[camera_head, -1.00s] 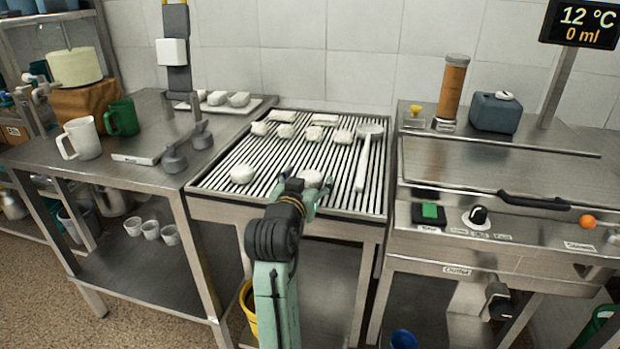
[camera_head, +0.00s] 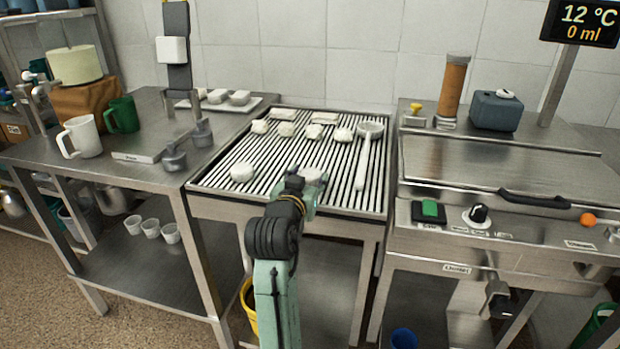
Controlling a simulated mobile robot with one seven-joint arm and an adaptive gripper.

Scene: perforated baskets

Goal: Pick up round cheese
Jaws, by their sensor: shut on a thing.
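A white round cheese (camera_head: 312,174) is at my gripper (camera_head: 308,184), over the front middle of the slatted rack (camera_head: 215,180). My gripper is shut on it, and the wrist partly hides the cheese and the fingers. I cannot tell whether the cheese touches the slats. Another white round cheese (camera_head: 243,172) lies on the slats to the left. Several more white pieces lie toward the back, among them a round one (camera_head: 260,127) and a flat block (camera_head: 324,118).
A white ladle or skimmer (camera_head: 366,150) lies on the rack just right of my gripper. The left table holds a white jug (camera_head: 80,138), a green mug (camera_head: 123,116) and a tray of white pieces (camera_head: 250,105). A steel appliance (camera_head: 500,170) stands at the right.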

